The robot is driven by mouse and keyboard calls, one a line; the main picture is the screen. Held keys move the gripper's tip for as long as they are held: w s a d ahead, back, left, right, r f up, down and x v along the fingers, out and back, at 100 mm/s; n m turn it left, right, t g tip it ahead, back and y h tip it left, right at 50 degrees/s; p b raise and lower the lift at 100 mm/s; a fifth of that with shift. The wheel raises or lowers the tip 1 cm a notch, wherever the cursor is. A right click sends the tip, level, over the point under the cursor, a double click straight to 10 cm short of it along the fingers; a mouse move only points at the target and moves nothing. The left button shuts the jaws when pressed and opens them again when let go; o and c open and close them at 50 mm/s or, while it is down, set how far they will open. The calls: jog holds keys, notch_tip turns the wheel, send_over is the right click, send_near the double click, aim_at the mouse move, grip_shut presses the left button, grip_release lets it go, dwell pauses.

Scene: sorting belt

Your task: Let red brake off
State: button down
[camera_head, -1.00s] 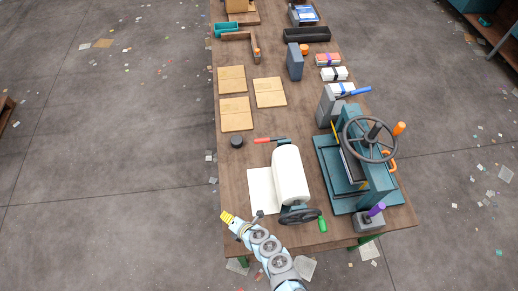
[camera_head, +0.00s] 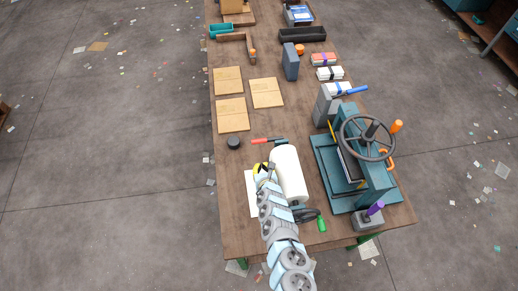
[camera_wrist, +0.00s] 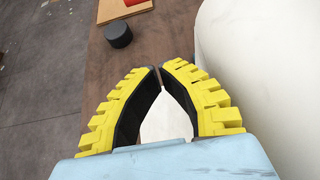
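The red brake handle (camera_head: 260,141) lies on the bench just beyond the white roll, with a dark part at its right end. In the wrist view a red piece (camera_wrist: 134,2) shows at the top edge, partly cut off. My gripper (camera_head: 262,167), with yellow ribbed fingers, is over the white sheet beside the left side of the white roll (camera_head: 289,175), short of the red handle. In the wrist view my gripper's fingertips (camera_wrist: 158,68) nearly meet, with nothing seen held between them. My arm hides part of the roll's near end and sheet.
A black round puck (camera_head: 233,143) sits left of the red handle. Tan boards (camera_head: 232,115) lie beyond it. A teal press with a handwheel (camera_head: 366,138) stands at right. A dark crank with a green grip (camera_head: 321,225) is at the roll's near end.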

aim_at(266, 140)
jog(key=shift+f, duration=0.1)
dwell(0.3)
jog(key=shift+b+x, duration=4.6)
jog(key=shift+b, duration=0.45)
jog(key=shift+w+f+b, duration=0.2)
jog(key=shift+w+b, duration=0.2)
jog(key=shift+w+a+r+p, duration=0.15)
jog(key=shift+r+p, duration=0.55)
jog(key=shift+r, duration=0.35)
jog(key=shift+w+d+r+p, duration=0.1)
jog(key=shift+w+r+p, duration=0.05)
jog(key=shift+r+p, duration=0.7)
jog(key=shift+a+r, duration=0.2)
jog(key=shift+r, duration=0.05)
